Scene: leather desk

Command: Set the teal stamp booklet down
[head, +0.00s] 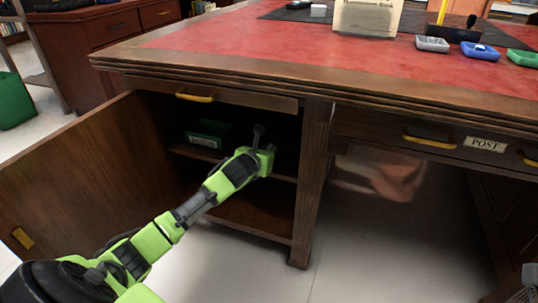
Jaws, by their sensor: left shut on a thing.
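My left gripper (262,142) reaches into the open left cupboard of the desk (312,190), at about the height of its middle shelf (285,177). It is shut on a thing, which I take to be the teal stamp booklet. I cannot make the booklet out; the gripper and the dark interior hide it. A dark green labelled box (207,135) stands on the shelf to the left of the gripper. A grey part at the lower right edge may be my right gripper (529,280), mostly cut off by the frame.
The cupboard door (90,175) stands open to the left. A closed drawer (215,96) is above the opening, and a POST drawer (460,142) is to the right. The red desktop (330,52) holds grey, blue and green small trays (480,51) at the back right.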

